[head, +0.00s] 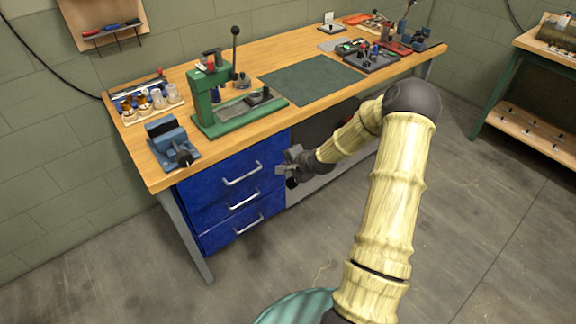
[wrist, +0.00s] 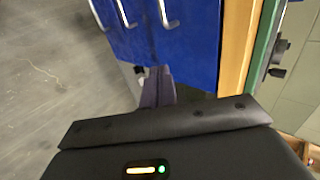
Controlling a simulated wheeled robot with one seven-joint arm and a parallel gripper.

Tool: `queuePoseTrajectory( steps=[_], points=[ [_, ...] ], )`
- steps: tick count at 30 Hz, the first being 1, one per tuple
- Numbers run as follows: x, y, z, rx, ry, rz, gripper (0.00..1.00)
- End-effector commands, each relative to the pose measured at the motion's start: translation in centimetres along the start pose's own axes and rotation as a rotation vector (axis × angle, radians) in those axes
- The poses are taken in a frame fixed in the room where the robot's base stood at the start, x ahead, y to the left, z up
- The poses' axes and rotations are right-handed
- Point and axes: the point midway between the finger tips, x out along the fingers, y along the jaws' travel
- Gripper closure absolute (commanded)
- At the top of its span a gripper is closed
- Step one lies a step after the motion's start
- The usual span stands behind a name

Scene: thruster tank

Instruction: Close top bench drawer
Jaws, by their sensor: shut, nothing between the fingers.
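The top bench drawer (head: 218,172) is the uppermost of the blue drawers under the left part of the workbench. Its silver handle (head: 242,174) faces me. I cannot tell from these views whether its front stands proud of the drawers below. In the wrist view the top drawer (wrist: 195,45) lies nearest the wooden bench edge. My gripper (head: 287,171) is at the right edge of the drawer front, just below the bench top. Its fingers (wrist: 158,82) are together and empty, pointing at the blue surface. I cannot tell whether they touch it.
The middle drawer (head: 218,208) and bottom drawer (head: 225,236) sit below. The wooden bench top (head: 290,107) carries a blue vise (head: 170,140), a green press (head: 203,95) and a dark green mat (head: 312,80). The concrete floor before the drawers is clear.

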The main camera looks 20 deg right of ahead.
Motion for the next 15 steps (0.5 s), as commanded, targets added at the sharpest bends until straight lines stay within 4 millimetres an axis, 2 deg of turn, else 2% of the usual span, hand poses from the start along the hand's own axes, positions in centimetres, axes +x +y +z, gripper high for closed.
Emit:
queuePoseTrajectory(
  steps=[7,15],
  points=[
    [0.4,0.9,-0.8,0.006,0.014,-0.021,1.00],
    [3.9,4.2,-0.6,-0.024,0.027,-0.240,1.00]
  ],
)
